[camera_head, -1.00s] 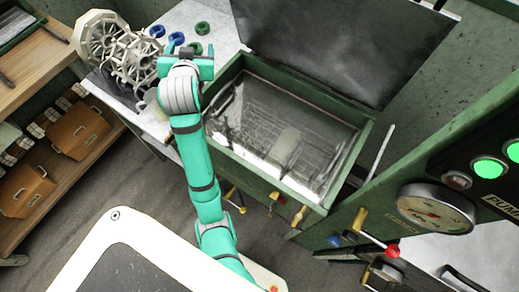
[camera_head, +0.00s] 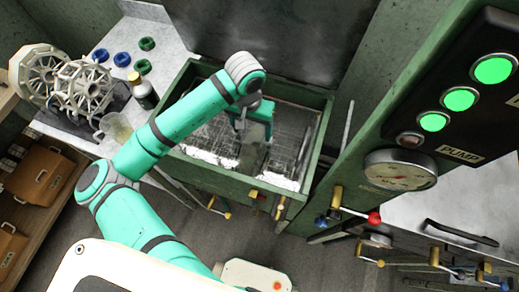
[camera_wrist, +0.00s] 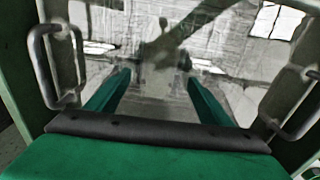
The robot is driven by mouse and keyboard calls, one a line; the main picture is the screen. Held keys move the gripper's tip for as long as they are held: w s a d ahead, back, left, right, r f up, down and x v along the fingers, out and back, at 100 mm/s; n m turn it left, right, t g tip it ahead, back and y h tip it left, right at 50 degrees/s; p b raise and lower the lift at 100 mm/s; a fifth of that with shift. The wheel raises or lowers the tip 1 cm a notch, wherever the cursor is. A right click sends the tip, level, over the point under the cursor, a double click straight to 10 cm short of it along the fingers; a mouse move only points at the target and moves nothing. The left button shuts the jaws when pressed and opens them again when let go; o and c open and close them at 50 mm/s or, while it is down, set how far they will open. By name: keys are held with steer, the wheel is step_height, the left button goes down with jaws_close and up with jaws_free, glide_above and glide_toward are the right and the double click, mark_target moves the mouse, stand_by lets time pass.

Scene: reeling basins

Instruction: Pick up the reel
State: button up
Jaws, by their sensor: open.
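Two pale spoked reels stand side by side on the bench at the left of the head view: one at the far left (camera_head: 42,72), the other (camera_head: 86,90) just right of it. My gripper (camera_head: 253,134) is well to their right, over the green-walled basin (camera_head: 188,77). Its two teal fingers are apart in the wrist view (camera_wrist: 159,78), with nothing clearly held between them. Below it the basin shows wire grid shapes and a dull grey patch (camera_head: 250,160); I cannot tell whether this is an object or a reflection. No reel is clear in the wrist view.
Blue and green rings (camera_head: 122,58), a dark bottle (camera_head: 143,92) and a clear jug (camera_head: 114,130) are on the bench. The basin's dark lid (camera_head: 270,40) stands raised behind. A control panel with a gauge (camera_head: 400,170) and valve levers is at right. Metal loops (camera_wrist: 55,65) flank the wrist view.

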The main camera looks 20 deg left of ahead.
mark_target(251, 139)
steer(key=shift+s+a+f, duration=0.2)
steer(key=shift+f, duration=0.3)
step_height(251, 139, down, 5)
steer(key=shift+r, duration=0.1)
steer(key=shift+w+d+f, duration=0.15)
steer(key=shift+f, duration=0.7)
steer(key=shift+w+d+f, duration=0.1)
steer(key=shift+w+f, duration=0.05)
steer(key=shift+f, duration=0.75)
steer(key=shift+w+d+f, duration=0.15)
steer(key=shift+f, duration=0.7)
steer(key=c, duration=1.2)
